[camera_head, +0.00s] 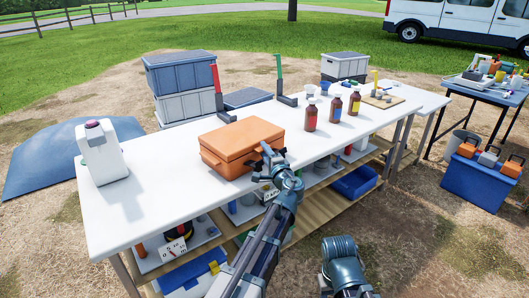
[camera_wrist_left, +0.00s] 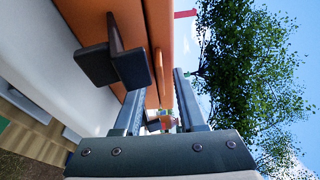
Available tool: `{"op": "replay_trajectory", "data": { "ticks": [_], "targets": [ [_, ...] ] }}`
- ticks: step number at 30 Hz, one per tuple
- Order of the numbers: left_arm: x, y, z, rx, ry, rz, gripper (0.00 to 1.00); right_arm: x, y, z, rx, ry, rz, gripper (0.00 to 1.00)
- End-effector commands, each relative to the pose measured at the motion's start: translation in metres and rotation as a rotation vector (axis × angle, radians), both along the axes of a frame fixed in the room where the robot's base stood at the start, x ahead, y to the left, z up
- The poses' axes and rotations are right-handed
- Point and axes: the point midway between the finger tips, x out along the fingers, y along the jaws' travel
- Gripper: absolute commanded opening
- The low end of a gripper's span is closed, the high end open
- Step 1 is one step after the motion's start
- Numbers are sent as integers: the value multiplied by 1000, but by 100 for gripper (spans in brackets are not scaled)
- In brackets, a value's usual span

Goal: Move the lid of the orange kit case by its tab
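The orange kit case (camera_head: 238,150) stands on the white table with its lid (camera_head: 242,134) lying shut on top. My left gripper (camera_head: 268,158) is at the case's front right side and hides part of it. In the left wrist view the orange case (camera_wrist_left: 85,18) fills the upper left. A dark T-shaped tab (camera_wrist_left: 113,62) sticks out from it, left of my gripper's fingers (camera_wrist_left: 158,84). The fingers are apart with nothing seen held between them. Whether a finger touches the tab or case cannot be told. My right gripper is out of view.
Brown bottles (camera_head: 310,116) stand right of the case on the white table (camera_head: 140,205). A white container (camera_head: 100,152) stands at its left end. Red (camera_head: 217,85) and green (camera_head: 279,75) upright pieces stand behind. A lower shelf holds boxes. The table's front left is clear.

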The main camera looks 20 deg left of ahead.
Motion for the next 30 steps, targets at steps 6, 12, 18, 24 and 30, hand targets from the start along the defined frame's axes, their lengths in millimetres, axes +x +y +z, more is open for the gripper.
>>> {"op": "replay_trajectory", "data": {
  "ticks": [6,12,18,24,30],
  "targets": [
    [3,3,0,0,0,1,40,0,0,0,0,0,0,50],
    [3,3,0,0,0,0,33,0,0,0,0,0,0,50],
    [3,3,0,0,0,0,0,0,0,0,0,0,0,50],
    [3,3,0,0,0,0,0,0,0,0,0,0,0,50],
    [3,3,0,0,0,0,0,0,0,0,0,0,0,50]
  ]
}}
